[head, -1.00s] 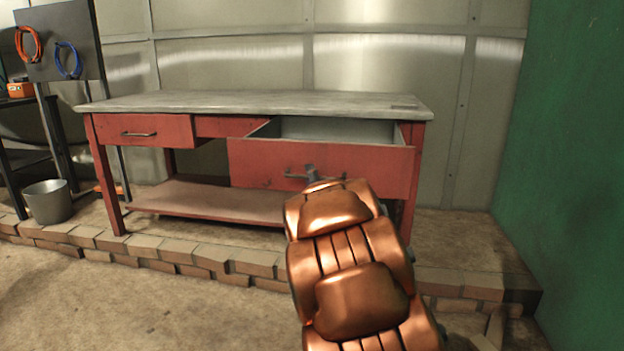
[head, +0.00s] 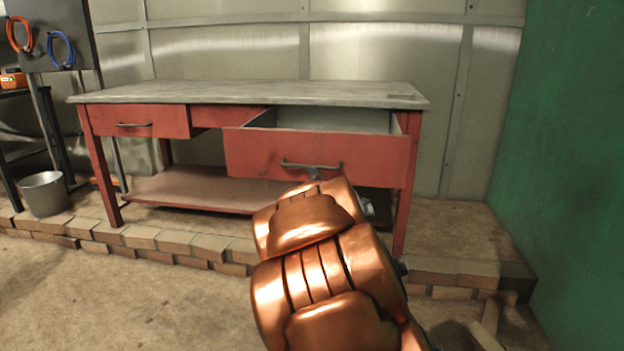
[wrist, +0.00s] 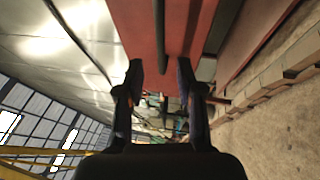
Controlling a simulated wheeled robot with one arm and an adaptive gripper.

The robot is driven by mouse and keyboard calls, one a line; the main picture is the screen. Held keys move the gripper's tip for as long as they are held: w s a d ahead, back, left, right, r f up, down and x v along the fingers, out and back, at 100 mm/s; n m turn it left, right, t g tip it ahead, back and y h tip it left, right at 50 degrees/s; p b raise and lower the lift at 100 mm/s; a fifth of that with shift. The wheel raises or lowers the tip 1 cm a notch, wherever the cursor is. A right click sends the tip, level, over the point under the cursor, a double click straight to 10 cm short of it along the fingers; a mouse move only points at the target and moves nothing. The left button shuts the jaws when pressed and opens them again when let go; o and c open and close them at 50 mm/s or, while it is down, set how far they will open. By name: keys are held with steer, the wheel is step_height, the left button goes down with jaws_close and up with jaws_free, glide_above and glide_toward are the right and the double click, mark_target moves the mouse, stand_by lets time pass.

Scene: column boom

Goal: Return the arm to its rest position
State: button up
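My gripper (wrist: 160,74) is open, with its two dark fingers spread and nothing held between them in the wrist view. The red front of the pulled-out right drawer (head: 372,162) fills the upper middle of the wrist view (wrist: 137,30). Its dark bar handle (head: 296,164) shows between and beyond the fingertips in the wrist view (wrist: 158,30). In the head view my copper arm reaches up towards the drawer and hides most of the gripper, just below the handle. The exact gap to the handle is hard to tell.
A metal bucket (head: 44,194) stands left; a green wall (head: 575,160) rises right. The floor at left is clear.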

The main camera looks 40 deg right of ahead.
stand_by(0.5)
steer(key=s+a+r+m+g+y+p, duration=0.3)
steer(key=s+a+r+m+g+p, duration=0.45)
steer(key=p, duration=0.65)
steer(key=s+a+r+m+g+y+p, duration=0.4)
steer(key=s+a+p, duration=0.3)
steer(key=a+p, duration=0.5)
steer(key=s+a+r+g+p, duration=0.2)
steer(key=s+a+r+p, duration=0.2)
steer(key=s, duration=0.3)
steer(key=s+a+r+m+g+y+p, duration=0.1)
steer(key=s+a+r+g+p, duration=0.2)
steer(key=s, duration=0.5)
steer(key=s+a+r+m+g+p, duration=0.1)
steer(key=s+a+r+g+p, duration=0.2)
steer(key=s+a+r+p, duration=0.2)
steer(key=s+r+p, duration=0.1)
steer(key=s+p, duration=0.2)
steer(key=p, duration=0.1)
steer(key=shift+r+y, duration=0.15)
steer(key=shift+y, duration=0.25)
